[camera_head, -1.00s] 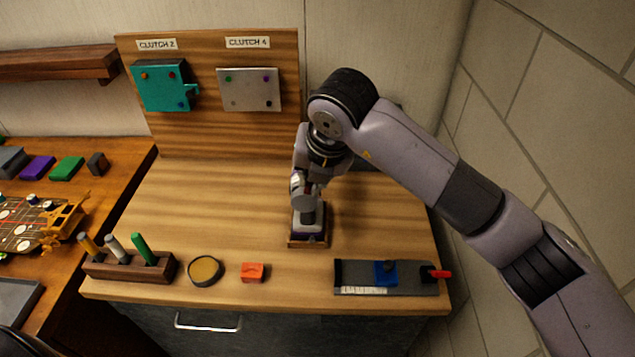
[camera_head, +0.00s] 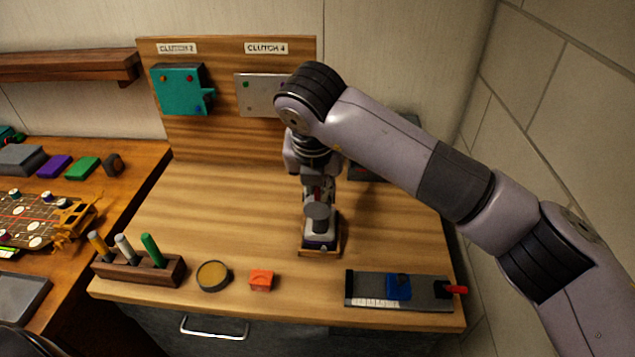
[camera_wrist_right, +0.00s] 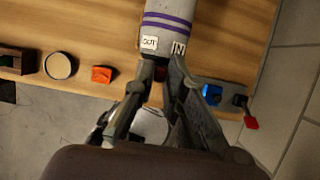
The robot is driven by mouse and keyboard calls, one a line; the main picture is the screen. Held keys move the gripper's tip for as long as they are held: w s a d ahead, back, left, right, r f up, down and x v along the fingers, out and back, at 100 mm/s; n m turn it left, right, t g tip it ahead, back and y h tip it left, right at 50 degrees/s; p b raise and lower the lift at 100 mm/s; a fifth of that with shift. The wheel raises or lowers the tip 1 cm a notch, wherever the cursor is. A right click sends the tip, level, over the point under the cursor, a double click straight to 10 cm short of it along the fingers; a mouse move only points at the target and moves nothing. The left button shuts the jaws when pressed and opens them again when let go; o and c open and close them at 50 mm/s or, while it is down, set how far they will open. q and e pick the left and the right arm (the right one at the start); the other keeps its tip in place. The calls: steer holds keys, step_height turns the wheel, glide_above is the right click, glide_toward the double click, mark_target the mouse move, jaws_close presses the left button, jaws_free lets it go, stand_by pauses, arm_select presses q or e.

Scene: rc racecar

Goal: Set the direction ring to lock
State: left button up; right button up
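A grey cylinder (camera_wrist_right: 170,28) with purple bands and white labels reading OUT and IN shows in the right wrist view. In the head view an upright grey device (camera_head: 318,228) stands on a small wooden base (camera_head: 319,254) on the bench. I cannot make out a separate direction ring or its setting. My right gripper (camera_wrist_right: 162,70) is at the labelled end of the cylinder, fingertips close to it with a narrow gap between them. A small dark and red part shows in that gap. Whether the fingers grip it is unclear. My left gripper is out of view.
On the bench (camera_head: 215,215) are a pen block (camera_head: 140,270), a round tin (camera_head: 213,276), an orange block (camera_head: 261,280) and a grey slide fixture (camera_head: 365,290) with a red tip. A clutch board (camera_head: 225,130) stands behind. A tiled wall (camera_head: 560,130) bounds the right.

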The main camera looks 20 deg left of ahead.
steer(key=o, duration=0.4)
steer(key=shift+c, duration=0.2)
steer(key=v, duration=1.2)
steer(key=shift+s+f, duration=0.1)
